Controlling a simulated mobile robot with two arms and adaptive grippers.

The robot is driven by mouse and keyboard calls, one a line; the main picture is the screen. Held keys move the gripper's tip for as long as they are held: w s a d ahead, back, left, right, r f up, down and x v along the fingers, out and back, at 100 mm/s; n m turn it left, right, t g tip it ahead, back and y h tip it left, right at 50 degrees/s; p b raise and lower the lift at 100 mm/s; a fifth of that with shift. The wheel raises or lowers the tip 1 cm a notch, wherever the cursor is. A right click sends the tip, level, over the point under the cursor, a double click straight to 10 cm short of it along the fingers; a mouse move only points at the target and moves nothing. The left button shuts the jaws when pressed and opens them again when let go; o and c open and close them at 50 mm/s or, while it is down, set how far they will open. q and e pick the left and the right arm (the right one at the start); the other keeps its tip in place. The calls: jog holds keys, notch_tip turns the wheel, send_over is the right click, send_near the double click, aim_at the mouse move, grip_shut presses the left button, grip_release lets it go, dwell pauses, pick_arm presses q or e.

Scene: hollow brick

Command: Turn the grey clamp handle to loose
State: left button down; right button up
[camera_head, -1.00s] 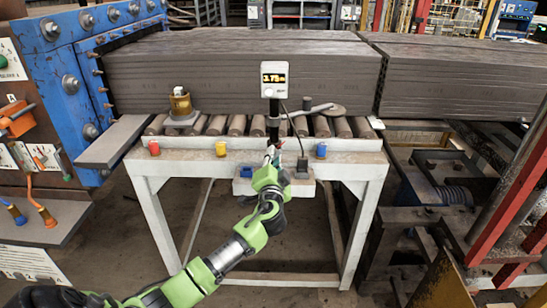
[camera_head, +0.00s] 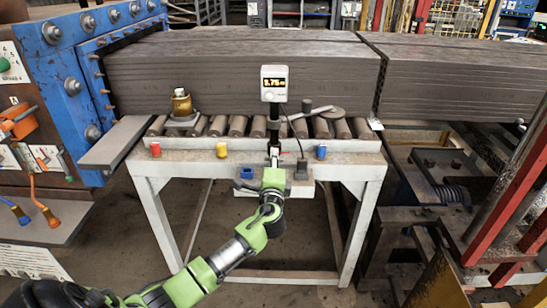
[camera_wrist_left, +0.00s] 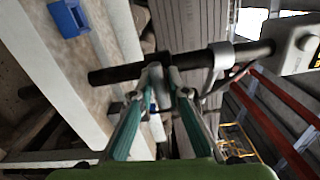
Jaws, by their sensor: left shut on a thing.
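My left gripper (camera_head: 274,150) is in front of the roller table, at the lower part of the black post (camera_head: 275,115) that carries a display box. In the left wrist view the gripper (camera_wrist_left: 168,82) has its two teal-sided fingers closed in at the post (camera_wrist_left: 120,74). It is shut on the clamp handle (camera_wrist_left: 168,76), which is small and mostly hidden between the fingertips. A light grey ring (camera_wrist_left: 221,60) sits around the post, nearer the display box (camera_wrist_left: 297,45). My right gripper is not in view.
Red (camera_head: 155,149), yellow (camera_head: 222,150) and blue (camera_head: 321,151) pieces sit along the table's front rail. A small blue block (camera_head: 247,173) lies left of the gripper. A wheel (camera_head: 331,113) on an arm is right of the post. Long grey brick columns (camera_head: 240,70) lie behind on rollers.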

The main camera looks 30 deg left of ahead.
pick_arm(q)
jog(key=shift+m, duration=0.3)
jog(key=c, duration=2)
grip_release()
jog(key=shift+o, duration=0.2)
jog(key=v, duration=1.2)
